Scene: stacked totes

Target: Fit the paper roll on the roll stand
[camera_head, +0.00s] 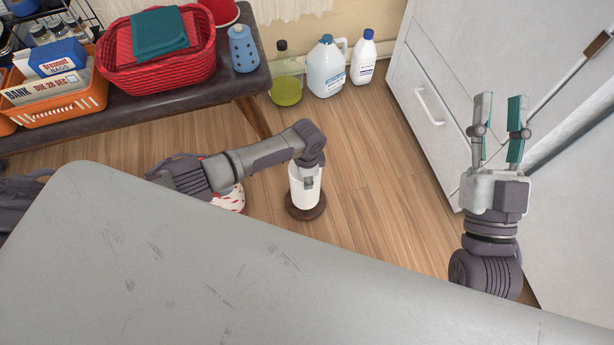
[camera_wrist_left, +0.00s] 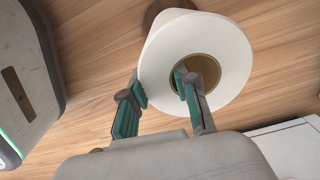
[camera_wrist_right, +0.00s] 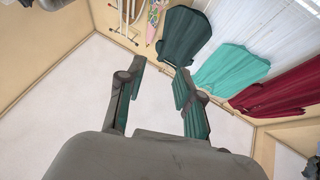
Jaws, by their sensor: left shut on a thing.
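The white paper roll (camera_head: 304,190) is upright over the round dark brown base of the roll stand (camera_head: 305,212) on the wooden floor. In the left wrist view the roll (camera_wrist_left: 227,35) shows its brown core end-on, and part of the stand base (camera_wrist_left: 157,12) shows behind it. My left gripper (camera_head: 309,181) is shut on the roll's wall, with one finger in the core and one outside, as the left wrist view shows (camera_wrist_left: 160,84). The stand's post is hidden; I cannot tell whether the roll touches the base. My right gripper (camera_head: 501,98) is raised, open and empty.
A dark bench (camera_head: 185,100) holds a red basket (camera_head: 160,72) and an orange basket (camera_head: 70,108). Several bottles, including a white jug (camera_head: 326,70), stand by the wall. A white cabinet (camera_head: 425,65) is at right. A red-dotted white item (camera_head: 234,198) lies behind my left arm.

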